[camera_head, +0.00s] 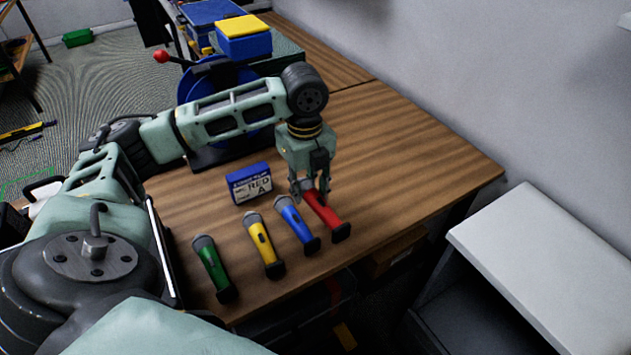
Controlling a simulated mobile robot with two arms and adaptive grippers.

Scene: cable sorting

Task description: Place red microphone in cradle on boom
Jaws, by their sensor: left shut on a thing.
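The red microphone (326,215) lies on the wooden table, at the right end of a row of microphones. My left gripper (311,195) points down over it and is shut on its upper part; the fingers hide its head. Its black lower end shows towards the table's front edge. I cannot tell whether it is lifted at all. Neither a boom nor a cradle can be clearly made out. My right gripper is not in view.
Blue (296,223), yellow (263,244) and green (211,266) microphones lie left of the red one. A blue box labelled RED A (249,183) stands behind them. A blue reel with a red-knobbed lever (161,56) is at the back. The table's right side (420,165) is clear.

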